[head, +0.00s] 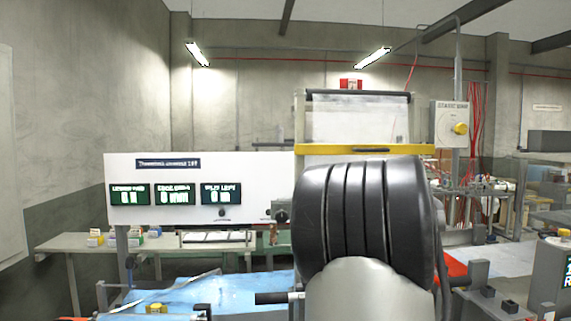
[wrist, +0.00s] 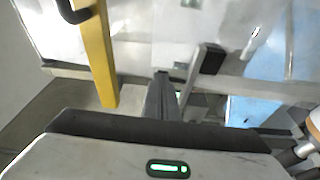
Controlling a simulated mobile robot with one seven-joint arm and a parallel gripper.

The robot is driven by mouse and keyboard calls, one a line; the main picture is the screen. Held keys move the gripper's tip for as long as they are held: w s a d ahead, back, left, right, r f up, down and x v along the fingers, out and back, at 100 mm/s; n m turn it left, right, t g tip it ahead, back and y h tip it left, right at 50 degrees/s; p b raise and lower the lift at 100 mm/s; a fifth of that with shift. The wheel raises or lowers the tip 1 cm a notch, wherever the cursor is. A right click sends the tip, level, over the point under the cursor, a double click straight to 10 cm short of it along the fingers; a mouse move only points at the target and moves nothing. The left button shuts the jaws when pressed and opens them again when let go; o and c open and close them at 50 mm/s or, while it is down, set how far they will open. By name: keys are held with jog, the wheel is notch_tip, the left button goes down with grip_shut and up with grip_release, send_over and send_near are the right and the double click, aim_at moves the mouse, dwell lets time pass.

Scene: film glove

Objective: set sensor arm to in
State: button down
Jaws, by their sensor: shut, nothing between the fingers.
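My gripper (wrist: 162,98) shows in the wrist view as dark fingers closed together, with nothing between them. In the head view my own dark ribbed arm hides it. Just right of the fingertips in the wrist view is a short grey bar with a black end block (wrist: 209,60); it may be the sensor arm, but I cannot tell for sure. I cannot tell whether the fingers touch it. The white machine panel (head: 250,174) with green displays stands left of my arm in the head view.
A yellow bar (head: 340,150) crosses the machine under a clear film sheet (head: 360,118); the wrist view shows a yellow bar (wrist: 97,55) left of my fingers. Blue film (head: 235,290) lies low at left.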

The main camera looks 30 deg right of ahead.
jog(key=n+y+p, duration=0.1)
jog(key=w+d+n+y+p, duration=0.1)
jog(key=y, duration=0.1)
jog(key=n+y+p, duration=0.1)
jog(key=shift+w+d+r+y, duration=0.15)
jog(key=shift+d+r+y, duration=0.15)
jog(key=shift+d+r, duration=0.1)
